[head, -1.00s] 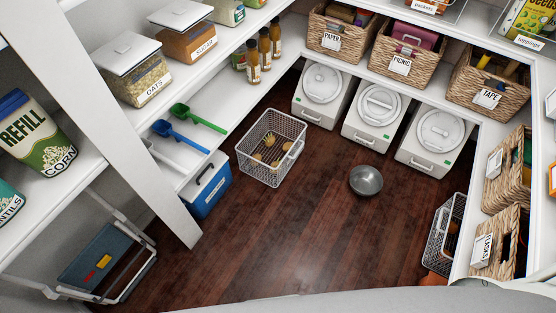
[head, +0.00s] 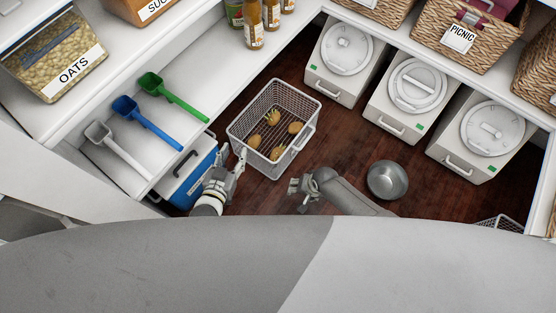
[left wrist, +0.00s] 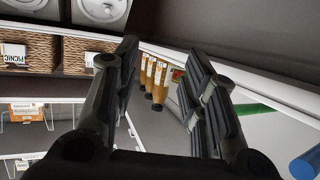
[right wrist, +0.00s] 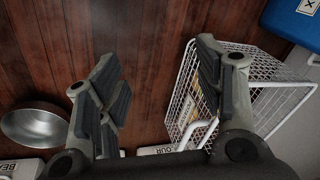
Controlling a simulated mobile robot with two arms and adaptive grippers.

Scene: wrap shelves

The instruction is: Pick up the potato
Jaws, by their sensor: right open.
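My right gripper (head: 294,187) is in front of the basket, low in the head view. In the right wrist view its fingers (right wrist: 156,80) are apart and empty; the basket (right wrist: 258,105) shows partly behind the right-hand finger, and its contents are unclear.
A blue box (head: 188,178) stands left of the basket under the shelf with scoops (head: 148,122). A metal bowl (head: 388,181) sits on the floor at right. White bins (head: 407,100) line the back. Dark floor between basket and bowl is free.

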